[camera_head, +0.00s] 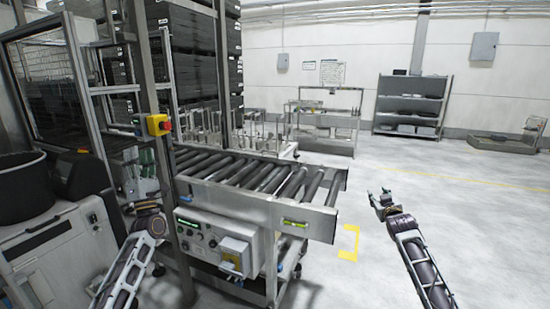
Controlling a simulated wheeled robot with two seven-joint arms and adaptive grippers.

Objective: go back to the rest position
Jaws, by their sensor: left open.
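My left gripper (147,206) is at the lower left, in front of the grey machine frame and left of the roller conveyor's control box. Its fingers are small and hard to make out against the clutter, and I see nothing held in it. My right gripper (379,195) is held over the open floor to the right of the conveyor's end. Its fingers are apart and empty. Both arms reach forward from the bottom of the view, and neither gripper visibly touches anything.
The roller conveyor (255,180) stands between my arms, with a control box (212,240) under it. A yellow emergency-stop box (159,124) is on a post. A dark bin (22,187) is at far left. Shelving (411,104) stands at the back wall. The right floor is clear.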

